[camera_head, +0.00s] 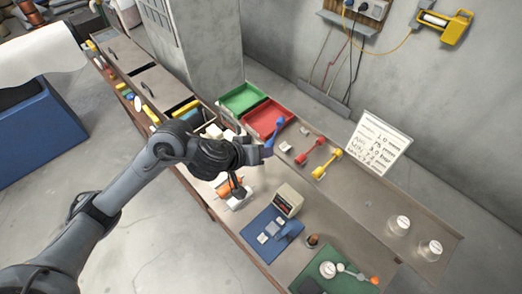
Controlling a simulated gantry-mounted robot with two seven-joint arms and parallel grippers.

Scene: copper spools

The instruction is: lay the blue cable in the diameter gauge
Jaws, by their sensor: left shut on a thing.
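The blue cable (273,135), a short piece with thick ends, is at the tip of my left gripper (262,151). The gripper is shut on it, above the bench beside the red tray; its fingers are small and partly hidden. A beige box with a dark display (287,201) stands at the back of a blue mat (258,222) that bears small grey blocks (272,231). This looks like the diameter gauge, but the view is too small to be sure. My right gripper is not in view.
A red cable (316,152) and a yellow cable (327,164) lie on the bench. Red (266,118) and green (242,97) trays stand behind. An orange spool (227,187) sits below my arm. Glass jars (400,224) stand right. The bench's middle right is clear.

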